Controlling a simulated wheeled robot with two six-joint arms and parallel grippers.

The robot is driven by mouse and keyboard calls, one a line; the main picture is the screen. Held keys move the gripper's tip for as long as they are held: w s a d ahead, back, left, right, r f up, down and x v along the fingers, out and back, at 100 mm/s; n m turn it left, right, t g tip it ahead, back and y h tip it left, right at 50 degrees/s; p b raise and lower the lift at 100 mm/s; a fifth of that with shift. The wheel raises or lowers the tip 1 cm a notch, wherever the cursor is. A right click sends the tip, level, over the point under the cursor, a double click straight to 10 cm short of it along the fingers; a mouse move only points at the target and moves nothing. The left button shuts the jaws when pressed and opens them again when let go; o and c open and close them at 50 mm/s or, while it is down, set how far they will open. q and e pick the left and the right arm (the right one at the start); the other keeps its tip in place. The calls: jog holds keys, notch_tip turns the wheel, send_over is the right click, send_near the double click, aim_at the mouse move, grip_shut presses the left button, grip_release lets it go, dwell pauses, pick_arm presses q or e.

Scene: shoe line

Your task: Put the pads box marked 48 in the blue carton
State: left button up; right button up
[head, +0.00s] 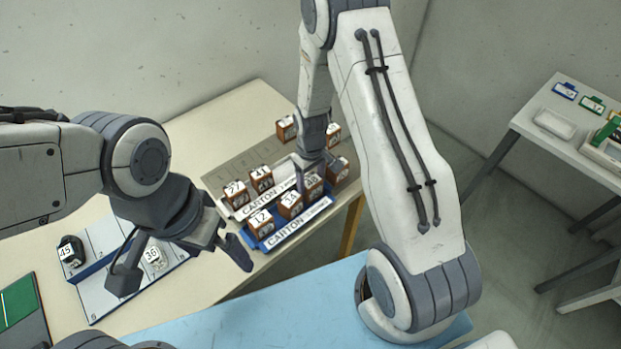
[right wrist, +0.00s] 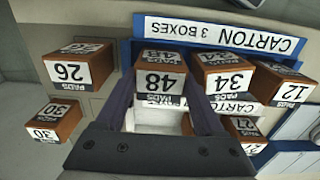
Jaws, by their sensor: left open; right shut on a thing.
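The pads box marked 48 (right wrist: 160,78) is a brown box with a white label, between the fingers of my right gripper (right wrist: 162,92). My right gripper is shut on it. The blue carton (head: 285,234) holds the box marked 34 (head: 290,204) and the box marked 12 (head: 261,222). Box 48 (head: 312,186) is at the carton's right end, in line with 34 and beside it. Its underside is hidden, so I cannot tell whether it rests on the carton floor. My left gripper (head: 182,266) is open and empty above the table's front left.
A white carton (head: 268,203) behind the blue one has boxes marked 27 (head: 236,193) and 41 (head: 261,178) by it. Box 26 (right wrist: 75,68) and box 30 (right wrist: 53,120) stand outside the blue carton. A tray (head: 95,302) with numbered items lies left. A side table (head: 570,100) stands right.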

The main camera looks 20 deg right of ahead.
aim_at(311, 180)
jog(key=shift+f, duration=0.25)
jog(key=o, duration=1.1)
jog(key=shift+r, duration=0.3)
jog(key=shift+w+r, duration=0.1)
jog(key=shift+r, duration=0.25)
notch_tip(311, 180, up, 10)
jog(key=b, duration=0.2)
jog(key=s+a+r+n, duration=0.2)
jog(key=s+a+r, duration=0.7)
jog(key=s+a, duration=0.3)
jog(key=shift+n+y, duration=0.5)
jog(key=shift+n, duration=0.1)
jog(key=s, duration=0.4)
jog(key=s+a+r, duration=0.1)
jog(key=s, duration=0.3)
jog(key=s+a+r, duration=0.1)
jog(key=s, duration=0.3)
jog(key=shift+a+r, duration=0.1)
jog(key=shift+r, duration=0.05)
